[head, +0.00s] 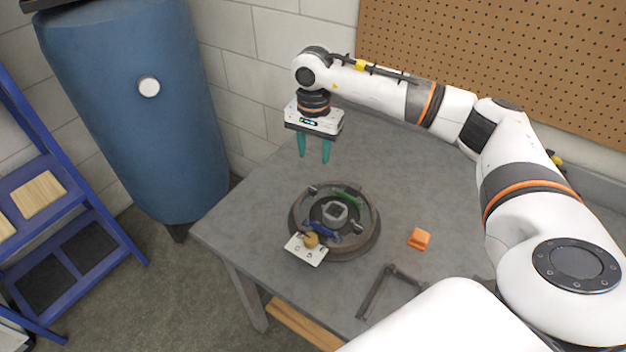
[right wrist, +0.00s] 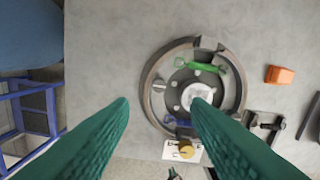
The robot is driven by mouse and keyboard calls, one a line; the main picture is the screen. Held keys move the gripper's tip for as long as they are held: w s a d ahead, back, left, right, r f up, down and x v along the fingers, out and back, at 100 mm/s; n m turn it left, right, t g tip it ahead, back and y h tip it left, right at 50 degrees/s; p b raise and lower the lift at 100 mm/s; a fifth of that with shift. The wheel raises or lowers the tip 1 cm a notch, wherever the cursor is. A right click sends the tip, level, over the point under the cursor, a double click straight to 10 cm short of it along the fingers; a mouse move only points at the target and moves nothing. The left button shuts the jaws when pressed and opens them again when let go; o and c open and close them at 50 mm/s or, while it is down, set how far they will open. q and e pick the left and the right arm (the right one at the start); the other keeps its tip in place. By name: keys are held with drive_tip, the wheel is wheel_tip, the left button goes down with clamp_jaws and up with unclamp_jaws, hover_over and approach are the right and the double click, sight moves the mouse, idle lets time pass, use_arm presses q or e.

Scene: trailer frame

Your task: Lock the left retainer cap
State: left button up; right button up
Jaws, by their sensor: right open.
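A round brake assembly (head: 371,240) lies on the grey table, with a square-holed hub (head: 335,212), a green spring (head: 347,196) and a blue spring (head: 323,229). A small grey fitting at its left side (head: 313,190), also in the right wrist view (right wrist: 159,86), looks like the left retainer cap. It is too small to tell how it is turned. My right gripper (head: 314,158) is open and empty, pointing down above the table, behind and above the assembly. Its green fingers spread wide in the right wrist view (right wrist: 160,108). My left gripper is not visible.
A white card (head: 297,250) with a brass knob (head: 311,240) sits at the assembly's front-left edge. An orange block (head: 420,239) and a dark angled tool (head: 378,288) lie to the right. A blue tank (head: 140,130) stands left of the table. The table's back is clear.

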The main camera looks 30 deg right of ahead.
sight(313, 188)
wheel_tip(313, 188, down, 10)
drive_tip(key=p, duration=0.3)
drive_tip(key=shift+a+f, duration=0.1)
drive_tip(key=shift+a, duration=0.05)
drive_tip(key=shift+f, duration=0.55)
clamp_jaws()
